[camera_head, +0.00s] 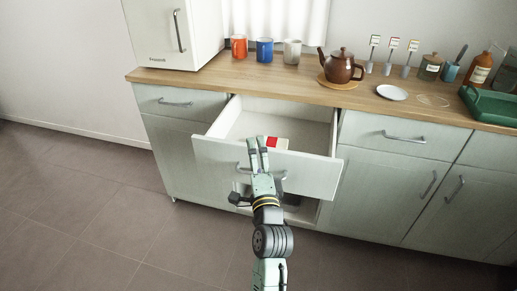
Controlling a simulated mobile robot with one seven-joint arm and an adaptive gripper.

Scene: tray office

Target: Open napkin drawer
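The drawer (310,175) under the counter, left of centre, is pulled well out, and its pale interior shows. A small white and red item (278,143) lies inside, just behind the drawer front. Its bar handle (241,168) is partly hidden by my gripper. My gripper (258,141) is in front of the drawer front, with its fingertips overlapping the front's top edge in the picture. A narrow gap shows between the two fingers, with nothing seen between them. I cannot tell whether they touch the drawer.
A shut drawer (165,103) is at the left, and another (395,133) at the right. Mugs (264,50), a brown teapot (341,66), a white saucer (392,92) and a green tray (490,104) stand on the wooden counter. The tiled floor at the left is clear.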

